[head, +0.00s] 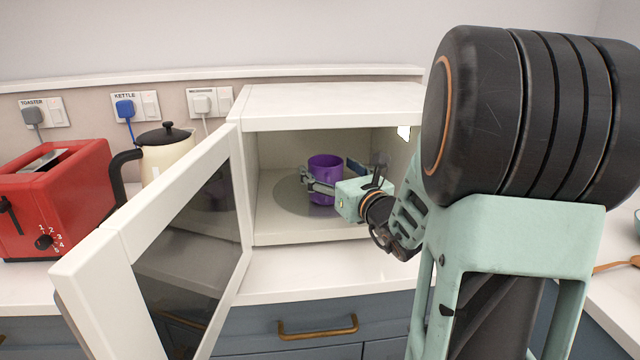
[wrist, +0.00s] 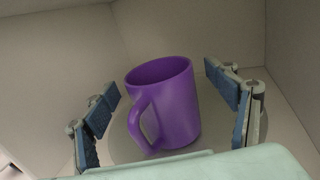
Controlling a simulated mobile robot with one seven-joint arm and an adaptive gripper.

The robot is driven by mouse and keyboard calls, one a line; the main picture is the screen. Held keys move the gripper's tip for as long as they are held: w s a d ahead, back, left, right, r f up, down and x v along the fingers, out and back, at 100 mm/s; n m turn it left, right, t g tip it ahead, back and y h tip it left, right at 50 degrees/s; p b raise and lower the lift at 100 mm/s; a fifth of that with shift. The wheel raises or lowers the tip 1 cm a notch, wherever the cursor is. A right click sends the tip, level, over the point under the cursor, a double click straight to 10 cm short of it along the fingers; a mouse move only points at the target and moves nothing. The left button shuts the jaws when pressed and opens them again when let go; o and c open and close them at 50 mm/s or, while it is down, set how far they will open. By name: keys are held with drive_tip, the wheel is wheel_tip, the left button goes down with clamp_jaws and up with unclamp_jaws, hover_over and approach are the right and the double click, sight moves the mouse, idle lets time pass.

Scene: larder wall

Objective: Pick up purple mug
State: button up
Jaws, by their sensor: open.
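The purple mug (head: 324,168) stands upright on the round glass plate (head: 290,197) inside the open white microwave. In the wrist view the mug (wrist: 176,102) sits between the open fingers of my gripper (wrist: 168,108), with visible space on both sides. Its handle (wrist: 140,124) points toward the camera and a little left. In the head view my gripper (head: 322,183) reaches into the microwave from the right, and a finger overlaps the mug's lower part.
The microwave (head: 330,106) encloses the gripper with its walls and ceiling. Its door (head: 190,250) hangs open toward the front left. A cream kettle (head: 165,155) and a red toaster (head: 60,195) stand left on the counter. A drawer handle (head: 317,328) is below.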

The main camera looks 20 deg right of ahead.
drive_tip(key=shift+w, duration=0.8)
drive_tip(key=shift+c, duration=0.5)
drive_tip(key=shift+r, duration=0.1)
drive_tip(key=c, duration=1.7)
drive_tip(key=shift+o, duration=0.2)
drive_tip(key=shift+s+r+p, duration=0.2)
drive_tip(key=shift+r+p, duration=0.15)
drive_tip(key=shift+r, duration=0.15)
